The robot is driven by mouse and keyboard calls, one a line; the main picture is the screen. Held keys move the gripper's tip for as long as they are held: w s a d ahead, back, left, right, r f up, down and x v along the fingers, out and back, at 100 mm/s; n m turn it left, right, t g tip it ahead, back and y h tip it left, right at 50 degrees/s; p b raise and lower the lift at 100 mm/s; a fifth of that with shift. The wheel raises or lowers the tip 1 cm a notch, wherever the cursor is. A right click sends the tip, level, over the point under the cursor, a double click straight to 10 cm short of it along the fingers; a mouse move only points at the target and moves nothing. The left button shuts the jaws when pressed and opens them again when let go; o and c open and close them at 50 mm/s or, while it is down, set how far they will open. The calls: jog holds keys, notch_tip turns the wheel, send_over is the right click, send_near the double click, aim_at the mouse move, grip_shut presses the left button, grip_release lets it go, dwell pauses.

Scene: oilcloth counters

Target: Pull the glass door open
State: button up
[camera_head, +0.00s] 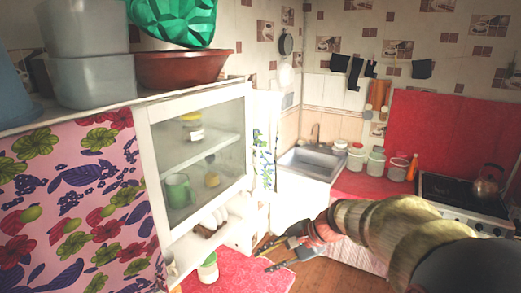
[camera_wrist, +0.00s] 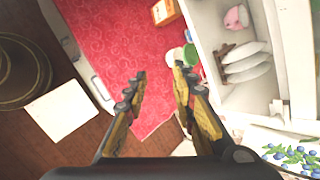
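The glass door (camera_head: 241,141) is a white-framed pane on the front of a white cabinet at the left centre of the head view. It looks shut. Through the pane show a green mug (camera_head: 179,190) and a small jar with a yellow lid. My gripper (camera_head: 273,256) is low, to the right of the door and apart from it. In the wrist view my gripper (camera_wrist: 159,74) has its two fingers spread with nothing between them, above the red cloth. I cannot make out the glass door for certain in the wrist view.
An open shelf with plates (camera_wrist: 247,67) lies below the door. A white jar with a green lid (camera_head: 208,267) stands on the red cloth (camera_head: 245,275). A sink (camera_head: 312,163), several canisters and a stove with a kettle (camera_head: 488,181) are to the right.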

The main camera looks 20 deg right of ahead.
jog(key=w+d+r+m+t+y+p, duration=0.1)
jog(key=w+d+r+m+t, duration=0.3)
jog(key=w, duration=0.3)
jog(key=w+d+r+m+t+y, duration=0.1)
jog(key=w+d+r+m+t, duration=0.2)
jog(key=w+d+r+m, duration=0.4)
jog(key=w+d+r+m+t+h, duration=0.1)
jog(key=w+r+m+t, duration=0.35)
jog(key=r, duration=0.45)
jog(key=p+x, duration=0.1)
jog(key=x, duration=0.7)
jog(key=shift+f+m+g, duration=0.35)
jog(key=shift+f, duration=0.2)
jog(key=c, duration=0.3)
grip_shut()
